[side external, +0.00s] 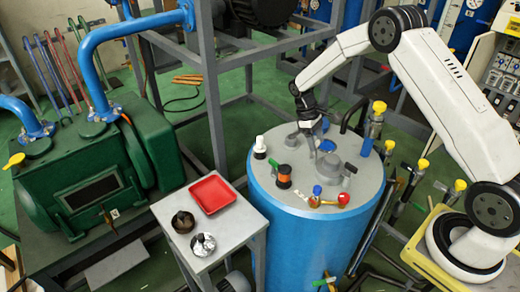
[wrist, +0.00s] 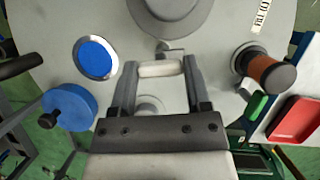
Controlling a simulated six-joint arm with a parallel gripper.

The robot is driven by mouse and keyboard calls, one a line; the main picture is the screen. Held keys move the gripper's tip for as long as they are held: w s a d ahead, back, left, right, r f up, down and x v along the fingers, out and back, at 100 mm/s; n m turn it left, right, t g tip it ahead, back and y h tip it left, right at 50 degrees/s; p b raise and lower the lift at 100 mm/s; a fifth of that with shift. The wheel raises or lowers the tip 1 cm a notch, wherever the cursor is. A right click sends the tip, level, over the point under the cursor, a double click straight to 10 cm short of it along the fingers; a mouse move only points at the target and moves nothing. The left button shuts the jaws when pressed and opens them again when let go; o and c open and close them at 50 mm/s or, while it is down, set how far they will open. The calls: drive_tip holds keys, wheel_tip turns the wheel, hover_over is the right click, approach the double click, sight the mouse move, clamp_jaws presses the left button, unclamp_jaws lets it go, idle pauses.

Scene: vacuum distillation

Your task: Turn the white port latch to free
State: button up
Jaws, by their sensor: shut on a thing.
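The white port latch (wrist: 160,69) is a short pale bar on the grey vessel lid, in front of a grey domed port (wrist: 172,12) in the wrist view. My gripper (wrist: 160,72) is shut on it, with one dark finger at each end of the bar. In the side external view my gripper (side external: 309,120) reaches down to the far part of the lid (side external: 352,188). The latch cannot be made out there.
An orange-brown knob (wrist: 270,74) stands on the lid right of my fingers, and a blue disc (wrist: 95,57) lies left. A white-topped fitting (side external: 260,145) and red-handled valve (side external: 343,199) are on the lid. A side table holds a red tray (side external: 212,194).

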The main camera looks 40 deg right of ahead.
drive_tip(key=shift+m+y, duration=0.5)
drive_tip(key=shift+m, duration=0.8)
drive_tip(key=o, duration=1)
drive_tip(key=v, duration=0.8)
